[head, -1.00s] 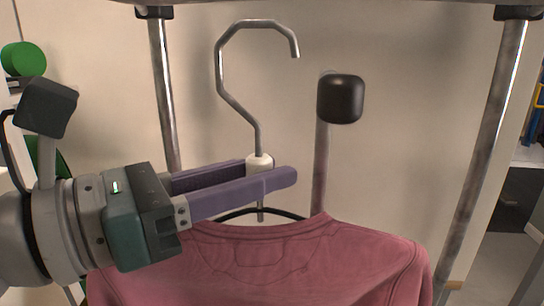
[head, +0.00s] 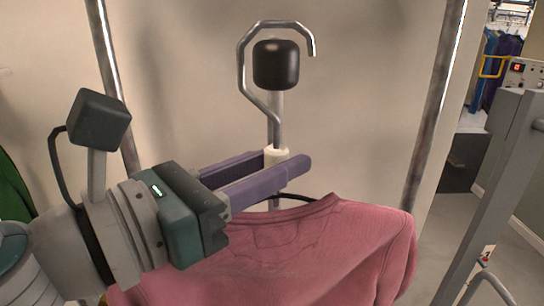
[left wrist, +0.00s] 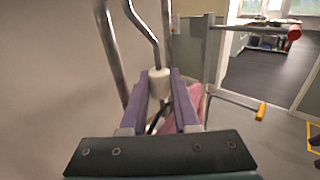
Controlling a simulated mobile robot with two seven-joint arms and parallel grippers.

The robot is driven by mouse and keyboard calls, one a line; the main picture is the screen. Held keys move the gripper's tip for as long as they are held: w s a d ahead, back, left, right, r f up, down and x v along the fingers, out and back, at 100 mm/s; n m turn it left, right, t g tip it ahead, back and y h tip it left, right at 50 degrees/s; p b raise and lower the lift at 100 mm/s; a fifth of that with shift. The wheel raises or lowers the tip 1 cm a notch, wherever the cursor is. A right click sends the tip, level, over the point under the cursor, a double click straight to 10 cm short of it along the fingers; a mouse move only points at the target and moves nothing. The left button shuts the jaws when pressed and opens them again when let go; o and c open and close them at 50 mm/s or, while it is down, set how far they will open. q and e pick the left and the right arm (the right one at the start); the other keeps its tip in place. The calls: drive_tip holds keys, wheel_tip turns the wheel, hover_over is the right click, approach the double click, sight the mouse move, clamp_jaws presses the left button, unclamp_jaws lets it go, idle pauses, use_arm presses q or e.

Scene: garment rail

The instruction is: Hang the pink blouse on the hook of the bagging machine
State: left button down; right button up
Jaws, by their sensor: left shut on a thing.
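The pink blouse (head: 290,255) hangs on a hanger in the lower middle of the head view, its lower part cut off by the frame. The metal hanger hook (head: 243,70) rises above a white collar (head: 276,156). My left gripper (head: 285,165) is shut on this collar, its purple fingers on either side. In the left wrist view the collar (left wrist: 159,80) sits between the fingers, with some pink cloth (left wrist: 194,98) beyond. A grey machine frame (head: 510,130) stands at the right and may be the bagging machine; I cannot make out its hook. My right gripper is not in view.
Metal rail posts (head: 435,110) stand either side of the hanger, before a plain wall. A dark block (head: 276,64) on a post shows behind the hook. In the left wrist view, a stand has an orange-tipped bar (left wrist: 235,98). Floor is clear at right.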

use_arm(q)
drive_tip(key=c, duration=0.6)
unclamp_jaws()
drive_tip(key=shift+f, duration=0.1)
drive_tip(key=shift+a, duration=0.1)
